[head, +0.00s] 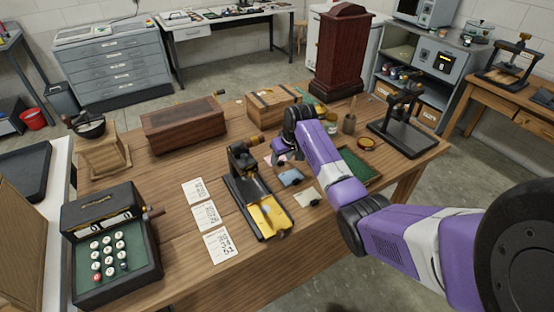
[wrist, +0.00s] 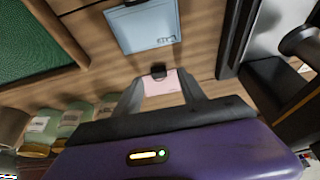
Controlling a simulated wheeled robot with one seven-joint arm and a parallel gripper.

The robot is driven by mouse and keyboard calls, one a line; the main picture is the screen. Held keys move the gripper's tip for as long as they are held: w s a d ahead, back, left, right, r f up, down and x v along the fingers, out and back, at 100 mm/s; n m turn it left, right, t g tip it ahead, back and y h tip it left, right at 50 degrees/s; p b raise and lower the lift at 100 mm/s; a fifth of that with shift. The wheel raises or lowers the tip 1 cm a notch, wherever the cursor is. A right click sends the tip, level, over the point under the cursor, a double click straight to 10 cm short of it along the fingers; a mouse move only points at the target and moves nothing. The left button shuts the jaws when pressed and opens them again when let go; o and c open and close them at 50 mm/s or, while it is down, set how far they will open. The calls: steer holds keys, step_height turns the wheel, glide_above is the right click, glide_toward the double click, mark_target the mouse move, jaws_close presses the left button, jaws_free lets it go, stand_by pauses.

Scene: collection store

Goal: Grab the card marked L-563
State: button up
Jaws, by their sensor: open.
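Small coloured cards lie on the wooden table. In the head view a pink card (head: 269,161) is partly hidden by my gripper (head: 284,153), a blue card (head: 291,177) lies nearer, and a cream card (head: 305,198) nearer still. In the wrist view my gripper (wrist: 162,84) is open, with the pink card (wrist: 160,86) and its dark clip showing between the fingers. I cannot tell whether the fingers touch it. The blue card (wrist: 147,29) lies just beyond, with small upside-down print that I cannot read surely. I cannot make out L-563 on any card.
A black and yellow device (head: 263,208) stands left of the cards. A green-lined tray (head: 360,168) is to their right, and a black press (head: 402,128) stands behind it. Several white number sheets (head: 207,215) lie left of the device. Green-labelled containers (wrist: 72,120) show in the wrist view.

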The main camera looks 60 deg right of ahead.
steer(key=shift+w+d+f, duration=0.1)
steer(key=shift+w+f, duration=0.1)
steer(key=shift+f, duration=0.35)
jaws_close()
steer(key=shift+r, duration=0.1)
